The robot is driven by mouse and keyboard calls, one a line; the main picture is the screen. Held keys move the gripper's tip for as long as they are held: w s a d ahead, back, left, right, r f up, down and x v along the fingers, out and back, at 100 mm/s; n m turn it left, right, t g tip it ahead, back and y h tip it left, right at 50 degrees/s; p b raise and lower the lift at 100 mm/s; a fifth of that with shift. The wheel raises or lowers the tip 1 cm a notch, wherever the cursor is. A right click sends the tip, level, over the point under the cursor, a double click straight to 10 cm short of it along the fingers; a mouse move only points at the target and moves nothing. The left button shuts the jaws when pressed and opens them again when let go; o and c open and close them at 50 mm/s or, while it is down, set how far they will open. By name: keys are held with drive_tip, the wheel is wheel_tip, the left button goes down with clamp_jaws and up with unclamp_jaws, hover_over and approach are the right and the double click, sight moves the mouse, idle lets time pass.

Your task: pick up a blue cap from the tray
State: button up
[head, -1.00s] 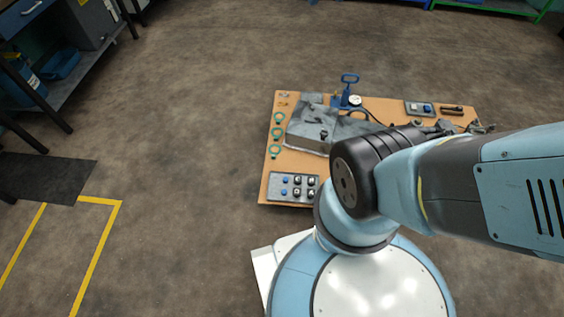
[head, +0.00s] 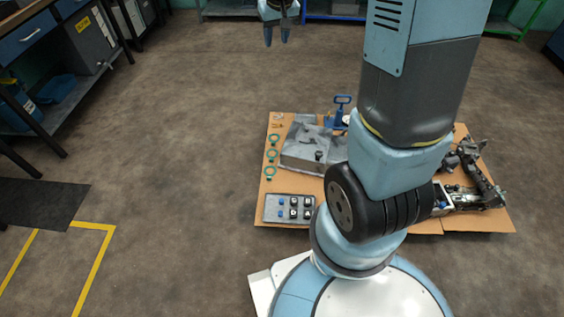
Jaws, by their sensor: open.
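A grey tray (head: 287,219) lies at the near left of a cardboard sheet on the floor. It holds small blue caps (head: 281,202) on its left side and several dark and white fittings to their right. My gripper (head: 276,34) shows at the top of the head view, raised and far from the tray. Its two dark fingers point down and stand apart, with nothing between them.
The cardboard sheet (head: 285,178) also bears a grey metal block (head: 305,150), green rings (head: 271,156), a blue-handled pump (head: 341,108) and a metal linkage (head: 475,175). My arm hides its middle. A workbench (head: 40,40) stands left.

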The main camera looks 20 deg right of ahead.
drive_tip(key=w+f+g, duration=0.1)
drive_tip(key=w+f, duration=0.3)
drive_tip(key=f, duration=0.4)
drive_tip(key=w+f, duration=0.4)
drive_tip(key=f, duration=0.5)
drive_tip(key=n+g, duration=0.1)
drive_tip(key=g, duration=0.2)
hover_over(282, 201)
wheel_tip(282, 201, down, 55)
drive_tip(key=f, duration=0.8)
drive_tip(key=shift+w+a, duration=0.2)
drive_tip(key=shift+a, duration=0.05)
drive_tip(key=shift+s+d+f, duration=0.1)
drive_tip(key=shift+s+f, duration=0.1)
drive_tip(key=shift+f, duration=0.8)
drive_tip(key=shift+s+d+f, duration=0.1)
drive_tip(key=shift+s+f, duration=0.1)
drive_tip(key=shift+f, duration=1.5)
drive_tip(key=shift+c, duration=0.2)
